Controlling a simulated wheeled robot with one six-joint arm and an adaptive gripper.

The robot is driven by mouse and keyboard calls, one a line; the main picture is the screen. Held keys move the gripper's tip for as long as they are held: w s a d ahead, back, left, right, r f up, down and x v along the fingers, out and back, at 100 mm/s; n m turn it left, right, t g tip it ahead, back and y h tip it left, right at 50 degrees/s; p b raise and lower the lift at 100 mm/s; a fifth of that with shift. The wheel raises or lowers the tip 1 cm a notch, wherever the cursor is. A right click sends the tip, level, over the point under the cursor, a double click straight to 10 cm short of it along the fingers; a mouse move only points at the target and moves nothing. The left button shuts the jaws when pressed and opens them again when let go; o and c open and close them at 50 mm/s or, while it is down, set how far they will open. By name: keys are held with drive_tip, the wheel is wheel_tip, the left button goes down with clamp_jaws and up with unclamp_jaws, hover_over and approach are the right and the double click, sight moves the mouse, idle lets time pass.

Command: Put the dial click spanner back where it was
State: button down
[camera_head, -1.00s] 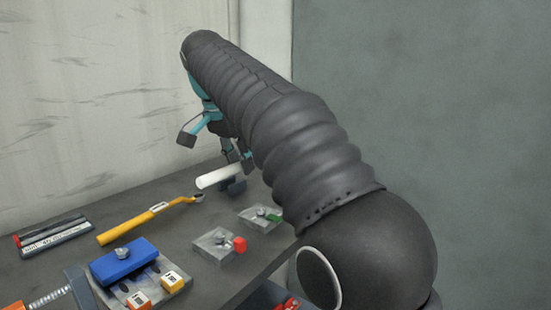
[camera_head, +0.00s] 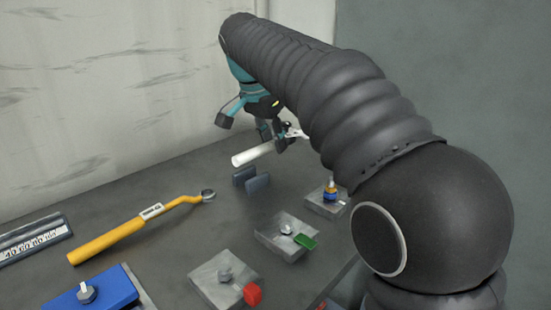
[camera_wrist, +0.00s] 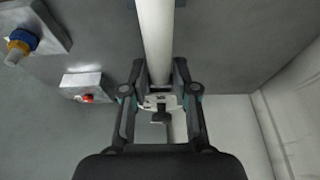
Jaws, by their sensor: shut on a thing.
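My gripper (camera_head: 281,138) is shut on a white-handled spanner (camera_head: 253,154), which I take to be the dial click spanner. In the wrist view its white shaft (camera_wrist: 156,35) runs up from between my fingertips (camera_wrist: 160,85), with a round whitish part at the jaws. The spanner is held in the air, handle toward the lower left in the head view. A dark holder with two upright plates (camera_head: 252,182) stands on the bench below the handle, apart from it. My arm hides part of the gripper.
A yellow spanner (camera_head: 110,240) lies left of the holder. Metal blocks with red (camera_head: 225,280), green (camera_head: 285,238) and blue (camera_head: 325,203) parts stand along the right edge. A blue block (camera_head: 90,292) and a grey labelled tool (camera_head: 35,238) are at left. A wall stands behind.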

drive_tip(key=shift+f+b, duration=0.35)
drive_tip(key=shift+f, duration=1.85)
drive_tip(key=c, duration=0.9)
unclamp_jaws()
drive_tip(key=p+v, duration=0.1)
drive_tip(key=v, duration=1)
drive_tip(key=shift+s+a, duration=0.1)
drive_tip(key=shift+s+r, duration=0.1)
drive_tip(key=shift+r, duration=0.45)
